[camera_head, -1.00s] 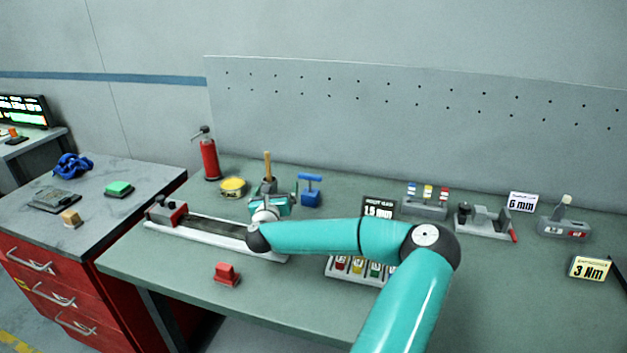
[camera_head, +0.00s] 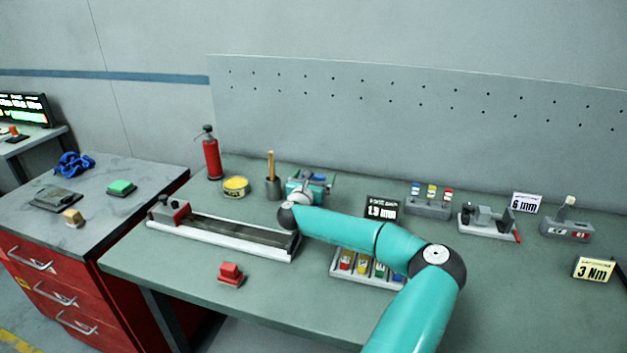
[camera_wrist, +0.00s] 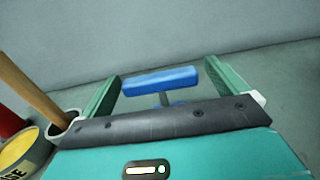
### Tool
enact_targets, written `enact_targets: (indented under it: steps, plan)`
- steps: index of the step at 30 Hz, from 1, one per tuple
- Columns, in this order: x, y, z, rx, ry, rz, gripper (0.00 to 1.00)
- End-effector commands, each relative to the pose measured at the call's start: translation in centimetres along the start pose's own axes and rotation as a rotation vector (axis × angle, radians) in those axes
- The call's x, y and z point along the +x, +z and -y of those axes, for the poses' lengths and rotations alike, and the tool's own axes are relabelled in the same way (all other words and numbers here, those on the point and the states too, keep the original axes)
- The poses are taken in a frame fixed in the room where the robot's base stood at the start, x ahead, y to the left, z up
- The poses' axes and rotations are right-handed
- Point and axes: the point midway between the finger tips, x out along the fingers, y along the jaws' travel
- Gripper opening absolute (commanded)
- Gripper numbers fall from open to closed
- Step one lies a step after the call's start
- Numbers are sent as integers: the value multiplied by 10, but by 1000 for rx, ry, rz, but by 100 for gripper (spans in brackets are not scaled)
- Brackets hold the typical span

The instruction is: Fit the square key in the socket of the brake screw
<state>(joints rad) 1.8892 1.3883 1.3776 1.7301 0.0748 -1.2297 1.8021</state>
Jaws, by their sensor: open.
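The square key appears to be the blue T-handled tool (camera_wrist: 160,80). In the wrist view its crossbar lies between and beyond the fingers of my gripper (camera_wrist: 162,72), with a short stem below it. My gripper is open, and I see no firm contact with the bar. The key's lower end is hidden behind the gripper body. In the head view my gripper (camera_head: 308,184) is at the back of the bench and covers most of the key. I cannot make out the brake screw or its socket for certain.
A pot with a wooden handle (camera_head: 272,187) and a yellow tin (camera_head: 236,187) stand just left of my gripper. A long rail fixture (camera_head: 245,234) lies in front. A label rack (camera_head: 345,275), signs and small fixtures stand to the right. The pegboard wall is behind.

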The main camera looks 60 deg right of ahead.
Motion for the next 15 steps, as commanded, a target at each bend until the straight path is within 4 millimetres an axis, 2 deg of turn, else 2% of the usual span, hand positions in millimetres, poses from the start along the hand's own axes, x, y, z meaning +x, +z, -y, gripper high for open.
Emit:
enact_targets:
  steps: [2,3,10,15]
  plan:
    - [0,0,0,0,-1,0,98]
    - [0,0,0,0,-1,0,94]
    - [0,0,0,-1,0,0,49]
    - [0,0,0,-1,0,0,49]
